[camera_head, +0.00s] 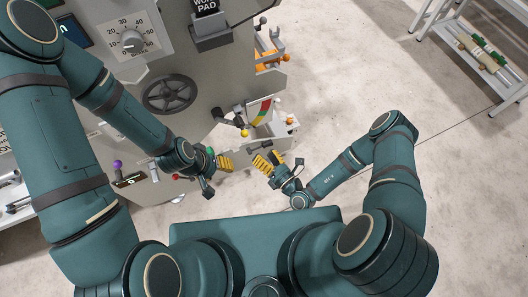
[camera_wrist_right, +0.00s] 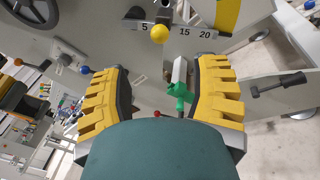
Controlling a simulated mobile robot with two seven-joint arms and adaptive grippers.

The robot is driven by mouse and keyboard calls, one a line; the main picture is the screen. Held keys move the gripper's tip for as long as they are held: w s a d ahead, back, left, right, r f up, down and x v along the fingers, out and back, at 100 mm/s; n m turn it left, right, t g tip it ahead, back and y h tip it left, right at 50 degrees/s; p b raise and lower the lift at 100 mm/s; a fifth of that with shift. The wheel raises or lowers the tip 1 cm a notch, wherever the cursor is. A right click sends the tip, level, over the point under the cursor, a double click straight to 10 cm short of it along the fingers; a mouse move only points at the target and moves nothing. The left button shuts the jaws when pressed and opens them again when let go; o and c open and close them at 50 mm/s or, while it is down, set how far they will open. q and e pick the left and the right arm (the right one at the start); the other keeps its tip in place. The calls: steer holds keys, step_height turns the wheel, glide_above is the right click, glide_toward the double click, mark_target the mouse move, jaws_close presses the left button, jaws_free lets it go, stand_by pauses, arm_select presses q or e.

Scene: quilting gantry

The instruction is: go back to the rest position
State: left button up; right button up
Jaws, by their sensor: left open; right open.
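My left gripper (camera_head: 226,162) has yellow-padded fingers and is beside the lower part of the grey machine panel (camera_head: 185,60) in the head view. My right gripper (camera_head: 268,160) is a short way to its right, with a gap between the two. In the right wrist view my right gripper (camera_wrist_right: 165,95) has its two yellow fingers wide apart. A green-handled part (camera_wrist_right: 179,93) shows between the fingers in the picture; I cannot tell its distance. Nothing is seen held in either gripper.
The panel carries a dial (camera_head: 131,41), a dark handwheel (camera_head: 169,94) and a yellow-knobbed lever (camera_head: 244,132). A shelf rack (camera_head: 480,50) stands at the upper right. The floor (camera_head: 350,80) between the panel and the rack is clear.

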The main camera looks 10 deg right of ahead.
steer(key=s+a+r+n+g+y, duration=0.6)
steer(key=s+a+n+g+y, duration=0.15)
steer(key=n+g, duration=0.35)
steer(key=s+d+n+g+h, duration=0.4)
steer(key=s+n+g+h, duration=0.1)
steer(key=s+n+g, duration=0.5)
steer(key=w+d+n+t+h, duration=0.2)
steer(key=d+n+h, duration=0.45)
steer(key=n, duration=0.25)
steer(key=w+d+r+n+t+h, duration=0.1)
steer(key=w+r+n+t, duration=0.3)
steer(key=w, duration=0.4)
steer(key=shift+w+d+r+n+t+h, duration=0.2)
steer(key=shift+d+n+t+h, duration=0.15)
steer(key=shift+n+t, duration=0.4)
steer(key=shift+f, duration=0.1)
